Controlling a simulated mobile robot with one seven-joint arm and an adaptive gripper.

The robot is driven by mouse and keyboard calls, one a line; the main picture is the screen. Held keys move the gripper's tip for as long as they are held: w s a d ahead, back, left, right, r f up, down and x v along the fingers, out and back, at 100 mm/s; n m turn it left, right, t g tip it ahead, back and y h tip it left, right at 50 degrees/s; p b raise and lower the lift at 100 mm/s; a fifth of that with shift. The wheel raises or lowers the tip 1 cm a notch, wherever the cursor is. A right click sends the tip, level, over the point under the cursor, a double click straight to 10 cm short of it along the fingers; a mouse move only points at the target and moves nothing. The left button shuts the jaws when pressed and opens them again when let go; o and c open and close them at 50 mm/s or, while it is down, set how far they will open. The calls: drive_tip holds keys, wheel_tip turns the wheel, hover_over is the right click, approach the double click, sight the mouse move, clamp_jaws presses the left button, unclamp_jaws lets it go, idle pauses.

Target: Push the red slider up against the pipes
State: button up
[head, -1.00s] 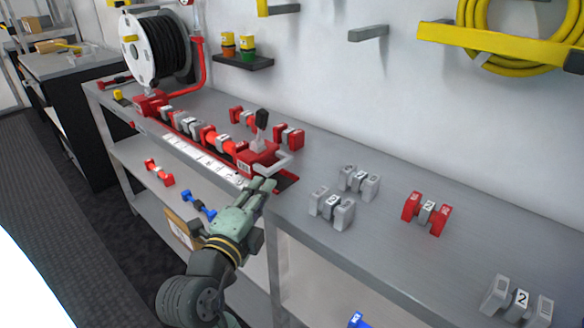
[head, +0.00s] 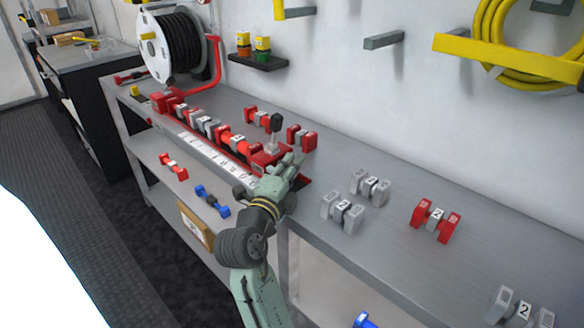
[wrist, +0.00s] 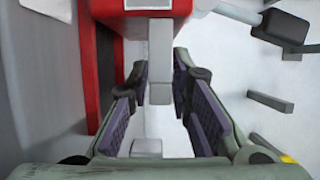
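The red slider (head: 268,157) sits at the near right end of the red track on the bench. A lever with a black knob (head: 275,122) stands by it. The pipes (head: 207,124), a row of red and grey pieces, lie in the track to its left. My gripper (head: 292,163) is at the slider's right end and partly hides it. In the wrist view the slider's red body (wrist: 200,6) is at the top. A grey bar (wrist: 160,70) reaches down between my open fingers (wrist: 160,88), with gaps on both sides. Contact cannot be told.
Loose grey couplings (head: 342,212) and a red coupling (head: 436,219) lie on the bench to the right. A hose reel (head: 168,45) stands at the far left end. Red fittings (head: 301,137) lie behind the track. The lower shelf holds a blue fitting (head: 212,200).

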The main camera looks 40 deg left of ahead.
sight(269, 157)
clamp_jaws()
idle(0.4)
drive_tip(key=a+b, duration=0.1)
drive_tip(key=a, duration=0.2)
drive_tip(key=a+b, duration=0.2)
drive_tip(key=a, duration=0.1)
drive_tip(key=shift+w+f, duration=0.2)
drive_tip(key=shift+a+r, duration=0.3)
drive_tip(key=shift+a, duration=0.15)
unclamp_jaws()
drive_tip(key=shift+a, duration=0.15)
drive_tip(key=shift+s, duration=0.1)
